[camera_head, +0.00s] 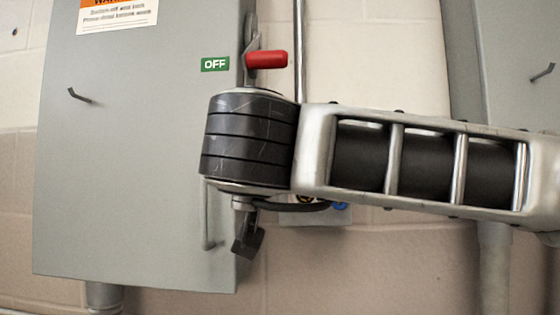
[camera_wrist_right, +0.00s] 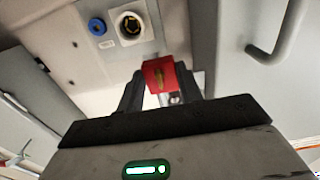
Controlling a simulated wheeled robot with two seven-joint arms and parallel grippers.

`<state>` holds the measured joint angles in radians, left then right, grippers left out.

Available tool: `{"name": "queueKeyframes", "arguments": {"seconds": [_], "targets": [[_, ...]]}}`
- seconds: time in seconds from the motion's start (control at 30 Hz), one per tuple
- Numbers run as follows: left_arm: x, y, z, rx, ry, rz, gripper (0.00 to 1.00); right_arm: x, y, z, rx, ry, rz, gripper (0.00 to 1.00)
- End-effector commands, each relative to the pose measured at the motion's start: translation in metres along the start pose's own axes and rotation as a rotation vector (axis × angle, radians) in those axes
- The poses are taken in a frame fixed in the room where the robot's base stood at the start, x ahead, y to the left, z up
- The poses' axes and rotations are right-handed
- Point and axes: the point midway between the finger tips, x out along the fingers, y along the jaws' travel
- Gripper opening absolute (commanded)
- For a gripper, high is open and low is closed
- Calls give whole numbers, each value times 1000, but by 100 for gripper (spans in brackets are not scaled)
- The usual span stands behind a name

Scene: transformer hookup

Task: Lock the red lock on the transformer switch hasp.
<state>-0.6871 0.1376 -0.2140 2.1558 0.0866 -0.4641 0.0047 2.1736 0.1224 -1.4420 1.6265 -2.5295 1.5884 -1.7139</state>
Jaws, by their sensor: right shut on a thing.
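The red lock (camera_wrist_right: 158,74) is between the dark fingers of my right gripper (camera_wrist_right: 160,90) in the right wrist view, and the gripper is shut on it. A brass-coloured keyway shows on its face. In the head view my right arm comes in from the right across the transformer box (camera_head: 135,150), hiding part of its right edge; the held lock cannot be made out there. The switch lever with a red grip (camera_head: 266,59) is at the box's upper right edge, beside the green OFF label (camera_head: 215,64). The hasp cannot be made out. My left gripper is out of view.
A second grey box (camera_head: 515,70) is on the wall at the right. A plate with a blue round part (camera_head: 340,206) shows under my arm; it also shows in the wrist view (camera_wrist_right: 97,26), beside a round yellow-and-black part (camera_wrist_right: 131,25). A bar handle (camera_wrist_right: 278,40) is at upper right.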

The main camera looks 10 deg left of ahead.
Motion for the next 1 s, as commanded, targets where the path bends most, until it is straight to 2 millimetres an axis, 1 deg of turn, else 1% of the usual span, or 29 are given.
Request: {"name": "queueKeyframes", "arguments": {"seconds": [0.17,0.2,0.27,0.57,0.67,1.0], "targets": [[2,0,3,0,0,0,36,0,0,3,0,1,0,8],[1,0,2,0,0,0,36,0,0,2,0,1,0,44],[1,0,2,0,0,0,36,0,0,2,0,1,0,61],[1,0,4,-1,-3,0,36,-1,0,3,0,0,0,61],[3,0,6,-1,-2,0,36,-6,0,4,0,2,-1,61],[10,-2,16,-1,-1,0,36,-34,0,3,1,2,-1,61]]}}
